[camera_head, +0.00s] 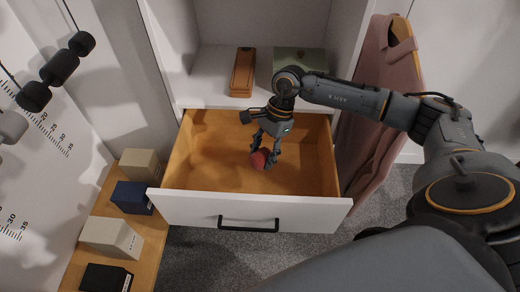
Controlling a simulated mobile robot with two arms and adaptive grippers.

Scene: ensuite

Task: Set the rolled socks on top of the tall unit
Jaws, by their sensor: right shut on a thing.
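The rolled socks (259,160) are a small reddish bundle. My right gripper (264,156) is shut on them, pointing down, inside or just above the open drawer (200,203); I cannot tell whether the socks touch the drawer floor. The drawer has a white front, a black handle and an orange-brown wooden inside. The tall unit (170,60) is the white cabinet that holds the drawer; its top is out of view.
An orange-brown case (243,72) and a grey-green box (300,62) sit on the shelf above the drawer. A wooden bench (150,235) at left carries several small boxes. A pink garment (385,110) hangs at right. Grey carpet (240,262) lies before the drawer.

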